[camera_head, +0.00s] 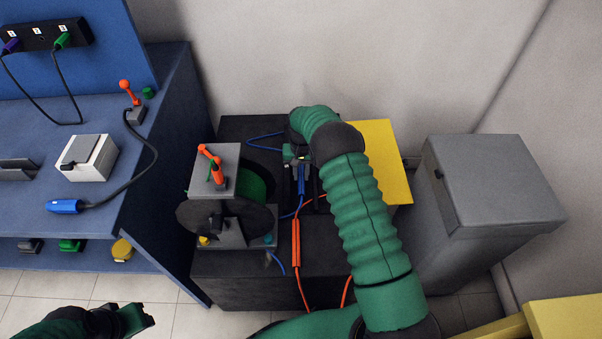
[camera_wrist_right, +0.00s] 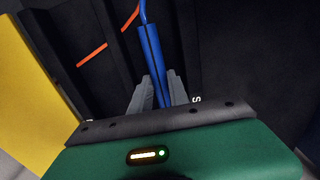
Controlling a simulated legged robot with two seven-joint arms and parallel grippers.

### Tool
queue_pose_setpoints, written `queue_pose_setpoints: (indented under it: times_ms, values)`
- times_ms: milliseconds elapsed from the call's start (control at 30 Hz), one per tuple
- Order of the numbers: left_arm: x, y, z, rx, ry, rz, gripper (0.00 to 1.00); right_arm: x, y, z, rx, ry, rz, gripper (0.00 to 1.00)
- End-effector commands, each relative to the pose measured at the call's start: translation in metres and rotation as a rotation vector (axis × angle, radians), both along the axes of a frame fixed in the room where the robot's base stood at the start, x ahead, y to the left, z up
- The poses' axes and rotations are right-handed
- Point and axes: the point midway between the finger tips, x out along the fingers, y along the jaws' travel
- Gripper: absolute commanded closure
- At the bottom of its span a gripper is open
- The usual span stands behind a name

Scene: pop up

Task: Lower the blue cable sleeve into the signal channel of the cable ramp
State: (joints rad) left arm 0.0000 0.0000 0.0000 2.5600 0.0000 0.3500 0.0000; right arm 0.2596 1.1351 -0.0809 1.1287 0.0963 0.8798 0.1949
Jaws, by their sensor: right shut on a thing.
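The blue cable sleeve (camera_head: 301,184) is in my right gripper (camera_head: 300,170), over the black cable ramp. In the right wrist view, the blue sleeve (camera_wrist_right: 151,50) runs between the two grey fingers of my right gripper (camera_wrist_right: 157,92), which are shut on it. The cable ramp (camera_wrist_right: 110,15) shows dark parallel channels and a white letter like an S (camera_wrist_right: 197,99) right of the fingers. Whether the sleeve is inside a channel or above it, I cannot tell. My left gripper (camera_head: 137,318) is at the lower left, away from the ramp; its jaw state is unclear.
The ramp's yellow lid (camera_head: 385,165) lies open to the right. An orange sleeve (camera_head: 296,243) and cable run beside the blue one. A cable reel (camera_head: 225,215) stands left of the ramp, a grey bin (camera_head: 495,190) right. A blue workbench (camera_head: 100,205) fills the left.

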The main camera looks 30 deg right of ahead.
Motion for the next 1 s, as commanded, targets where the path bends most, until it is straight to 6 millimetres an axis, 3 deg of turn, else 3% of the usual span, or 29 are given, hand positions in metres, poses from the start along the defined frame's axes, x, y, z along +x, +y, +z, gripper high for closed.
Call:
queue_pose_setpoints:
  times_ms: [733,767,933,1000]
  values:
    - [0.0000,0.0000,-0.0038,0.000,0.000,0.000,0.64,0.0001,0.0000,-0.0079,0.000,0.000,0.000,1.00]
    - [0.0000,0.0000,-0.0038,0.000,0.000,0.000,0.64,0.0001,0.0000,-0.0079,0.000,0.000,0.000,0.75]
    - [0.0000,0.0000,-0.0039,0.000,0.000,0.000,0.64,0.0000,0.0000,-0.0079,0.000,0.000,0.000,0.53]
    - [0.0000,0.0000,-0.0039,0.000,0.000,0.000,0.64,0.0000,0.0000,-0.0079,0.000,0.000,0.000,0.53]
